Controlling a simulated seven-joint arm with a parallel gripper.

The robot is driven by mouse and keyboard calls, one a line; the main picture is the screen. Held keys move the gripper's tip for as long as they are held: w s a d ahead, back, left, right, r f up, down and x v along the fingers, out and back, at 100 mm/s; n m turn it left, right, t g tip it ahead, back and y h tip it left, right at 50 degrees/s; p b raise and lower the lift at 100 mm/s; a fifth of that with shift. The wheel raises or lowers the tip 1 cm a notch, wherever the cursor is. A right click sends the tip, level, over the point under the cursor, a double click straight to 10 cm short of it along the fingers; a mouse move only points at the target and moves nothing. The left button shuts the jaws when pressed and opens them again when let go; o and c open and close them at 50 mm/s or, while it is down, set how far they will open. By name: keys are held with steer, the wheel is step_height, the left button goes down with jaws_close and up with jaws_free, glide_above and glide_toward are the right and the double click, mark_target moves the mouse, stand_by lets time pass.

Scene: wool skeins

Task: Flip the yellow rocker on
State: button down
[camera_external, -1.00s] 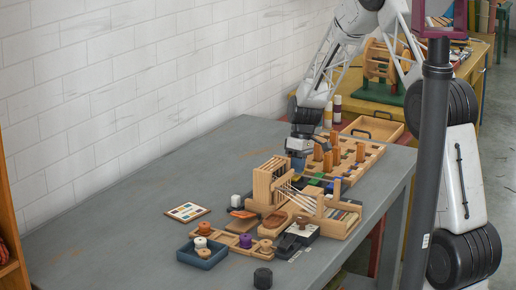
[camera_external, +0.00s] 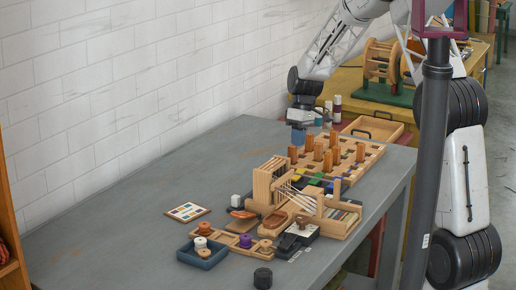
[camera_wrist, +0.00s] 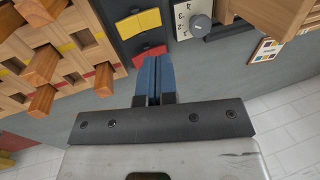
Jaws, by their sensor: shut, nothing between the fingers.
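The yellow rocker (camera_wrist: 140,24) sits on a dark panel at the top of the wrist view, a faint crease across its middle. I cannot tell which half is pressed. A small yellow patch in the external view (camera_external: 315,181) is probably the same rocker. My gripper (camera_wrist: 153,58) has its blue fingers pressed together with nothing between them. In the wrist view the fingertips overlap the lower edge of a red rocker (camera_wrist: 150,50), below the yellow one; I see no clear contact. In the external view my gripper (camera_external: 299,143) hangs above the far side of the table, beside the peg board.
The wooden peg board (camera_external: 340,157) with upright orange pegs stands close to my gripper. A grey knob (camera_wrist: 201,26) on a numbered white plate is right of the rockers. A wooden rack (camera_external: 270,184) stands nearer the camera. The left of the grey table (camera_external: 120,220) is clear.

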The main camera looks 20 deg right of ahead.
steer(key=shift+r, duration=2.3)
steer(key=shift+r, duration=0.1)
steer(key=s+d+r+m+t, duration=0.1)
steer(key=s+d+r, duration=0.2)
steer(key=s+r, duration=0.3)
steer(key=s+d+r+m+t, duration=0.1)
steer(key=s+d+r+m, duration=0.2)
steer(key=s, duration=0.6)
steer(key=s+d+r, duration=0.4)
steer(key=s+r, duration=0.2)
steer(key=s, duration=0.1)
steer(key=s+d+m+t+h, duration=0.1)
steer(key=s+d+m, duration=0.1)
steer(key=s, duration=1)
steer(key=s+d+m+t+h, duration=0.1)
steer(key=s+d+m, duration=0.2)
steer(key=s, duration=1)
steer(key=shift+d+r+t, duration=0.15)
steer(key=shift+d+t, duration=0.15)
steer(key=shift+d, duration=0.05)
